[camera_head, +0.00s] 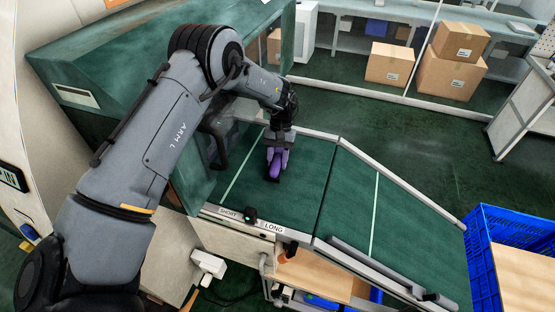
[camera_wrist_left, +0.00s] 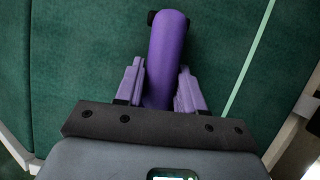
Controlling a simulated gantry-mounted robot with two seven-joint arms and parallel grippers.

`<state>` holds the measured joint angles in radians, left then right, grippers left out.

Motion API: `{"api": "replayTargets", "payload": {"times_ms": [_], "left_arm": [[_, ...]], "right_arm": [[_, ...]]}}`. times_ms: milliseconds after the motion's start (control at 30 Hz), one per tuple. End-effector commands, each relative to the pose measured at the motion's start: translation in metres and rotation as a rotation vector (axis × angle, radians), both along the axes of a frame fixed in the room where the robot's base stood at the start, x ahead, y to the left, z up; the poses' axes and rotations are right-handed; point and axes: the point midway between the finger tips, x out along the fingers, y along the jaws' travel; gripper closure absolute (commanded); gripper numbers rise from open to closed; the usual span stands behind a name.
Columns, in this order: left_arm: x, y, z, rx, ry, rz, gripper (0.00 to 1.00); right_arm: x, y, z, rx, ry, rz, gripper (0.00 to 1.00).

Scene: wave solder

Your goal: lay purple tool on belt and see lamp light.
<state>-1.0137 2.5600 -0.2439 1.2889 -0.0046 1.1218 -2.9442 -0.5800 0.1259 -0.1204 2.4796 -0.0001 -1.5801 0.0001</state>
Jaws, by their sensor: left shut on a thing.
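The purple tool (camera_head: 275,166) is a rounded purple bar with a dark end; it also shows in the left wrist view (camera_wrist_left: 167,45). My left gripper (camera_head: 278,147) is shut on it from above, with its light purple fingers on both sides of the tool. The tool is over or on the green belt (camera_head: 310,185), near a pale line; I cannot tell whether it touches the belt. A small black part with a green glow (camera_head: 250,214) sits on the front rail between the SHORT and LONG labels; I cannot tell whether it is the lamp. My right gripper is not in view.
A green machine housing (camera_head: 130,60) stands behind and left of the belt. A second belt section (camera_head: 375,225) slopes down to the right, toward a blue crate (camera_head: 480,260). Cardboard boxes (camera_head: 450,75) stand at the back. The belt right of the tool is clear.

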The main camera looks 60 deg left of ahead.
Motion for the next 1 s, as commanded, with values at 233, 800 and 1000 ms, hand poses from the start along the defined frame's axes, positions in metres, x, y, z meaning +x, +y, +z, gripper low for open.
{"api": "replayTargets", "payload": {"times_ms": [233,800,1000], "left_arm": [[0.0001,0.0001,-0.0041,0.0,0.0,0.0,1.0],[0.0002,0.0,-0.0086,0.0,0.0,0.0,0.32],[0.0002,0.0,-0.0087,0.0,0.0,0.0,0.32]], "right_arm": [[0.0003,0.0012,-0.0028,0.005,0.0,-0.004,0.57],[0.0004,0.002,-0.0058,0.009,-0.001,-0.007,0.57],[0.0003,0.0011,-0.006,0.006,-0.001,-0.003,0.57]]}}
